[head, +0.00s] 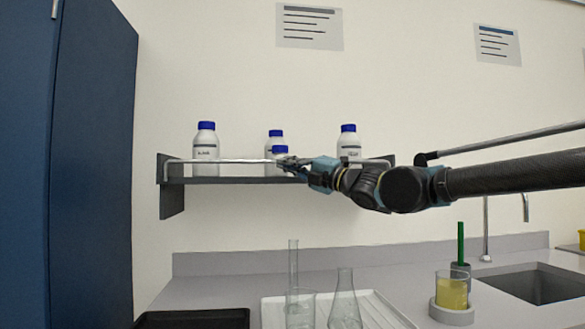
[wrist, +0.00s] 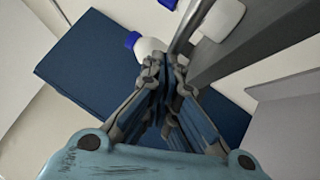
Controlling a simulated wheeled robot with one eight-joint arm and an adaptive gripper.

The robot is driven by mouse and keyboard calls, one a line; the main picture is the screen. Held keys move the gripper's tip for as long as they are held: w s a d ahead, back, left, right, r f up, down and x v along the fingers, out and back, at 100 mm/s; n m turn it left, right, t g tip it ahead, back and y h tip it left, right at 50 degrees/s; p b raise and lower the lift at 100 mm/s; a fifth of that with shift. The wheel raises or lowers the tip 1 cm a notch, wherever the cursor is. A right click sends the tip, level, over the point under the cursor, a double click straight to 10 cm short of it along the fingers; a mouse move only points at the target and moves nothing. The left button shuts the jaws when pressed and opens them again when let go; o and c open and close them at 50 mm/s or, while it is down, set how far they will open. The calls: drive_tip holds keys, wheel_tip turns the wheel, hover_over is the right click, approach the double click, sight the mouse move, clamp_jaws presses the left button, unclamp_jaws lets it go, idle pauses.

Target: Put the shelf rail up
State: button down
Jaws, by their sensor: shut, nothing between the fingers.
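The shelf rail (head: 230,161) is a thin pale metal bar with bent ends. In the head view it stands raised along the shelf's front edge, crossing in front of the bottles. In the wrist view the rail (wrist: 186,28) runs up from near my fingertips. My gripper (head: 284,162) is at the middle of the rail and covers part of it. In the wrist view the fingertips of my gripper (wrist: 164,66) are together with nothing held. They are close to the rail; I cannot tell whether they touch it.
The dark grey shelf (head: 235,181) holds several white bottles with blue caps, including one at the left (head: 205,152) and one at the right (head: 349,148). A tall blue cabinet (head: 70,160) stands at the left. Glassware (head: 345,305) and a sink (head: 535,285) are below.

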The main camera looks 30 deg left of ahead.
drive_tip(key=shift+d, duration=0.15)
drive_tip(key=r+v, duration=0.1)
drive_tip(key=v, duration=0.8)
drive_tip(key=shift+d, duration=0.55)
drive_tip(key=shift+s, duration=0.1)
